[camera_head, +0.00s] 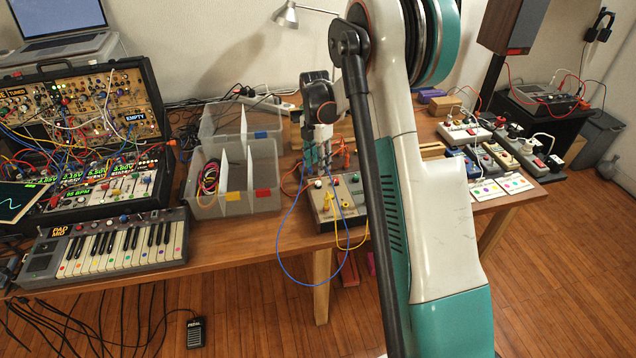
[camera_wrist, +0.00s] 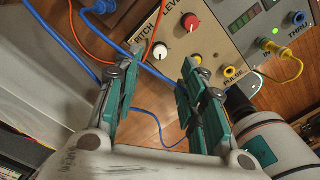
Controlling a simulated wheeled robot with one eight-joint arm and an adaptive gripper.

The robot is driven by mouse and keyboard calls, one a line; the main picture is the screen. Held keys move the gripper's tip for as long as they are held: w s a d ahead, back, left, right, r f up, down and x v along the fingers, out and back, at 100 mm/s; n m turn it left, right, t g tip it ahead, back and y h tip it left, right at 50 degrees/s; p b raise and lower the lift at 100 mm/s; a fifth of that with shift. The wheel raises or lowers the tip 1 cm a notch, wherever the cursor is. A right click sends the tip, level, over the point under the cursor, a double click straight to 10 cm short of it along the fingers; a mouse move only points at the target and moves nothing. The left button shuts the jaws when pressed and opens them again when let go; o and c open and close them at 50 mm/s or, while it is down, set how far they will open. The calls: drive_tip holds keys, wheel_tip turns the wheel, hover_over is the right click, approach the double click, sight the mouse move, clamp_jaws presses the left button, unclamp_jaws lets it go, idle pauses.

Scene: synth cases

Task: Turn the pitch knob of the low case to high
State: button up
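The low case (camera_head: 352,208) sits near the table's front edge in the head view, its panel tilted. In the wrist view its panel (camera_wrist: 222,52) carries a white knob (camera_wrist: 160,51) beside the PITCH label and a red knob (camera_wrist: 191,22) beside LEVEL. I cannot read where the white knob points. My gripper (camera_wrist: 162,66) is open, a finger on either side of the white knob in the picture, with nothing held. I cannot tell how far above the panel the fingertips are. In the head view my gripper (camera_head: 318,160) is over the case's back left part.
A blue cable (camera_wrist: 143,46) passes close to the white knob, and an orange one (camera_wrist: 90,28) runs left of the case. Yellow plugs (camera_wrist: 229,72) stand on the panel. A divided bin (camera_head: 232,193) is left of the case; a keyboard (camera_head: 105,248) lies farther left.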

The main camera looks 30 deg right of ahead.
sight(318, 182)
wheel_tip(318, 182, down, 7)
drive_tip(key=shift+s+f+b, duration=0.1)
drive_tip(key=shift+f+b, duration=0.1)
drive_tip(key=shift+b, duration=0.9)
clamp_jaws()
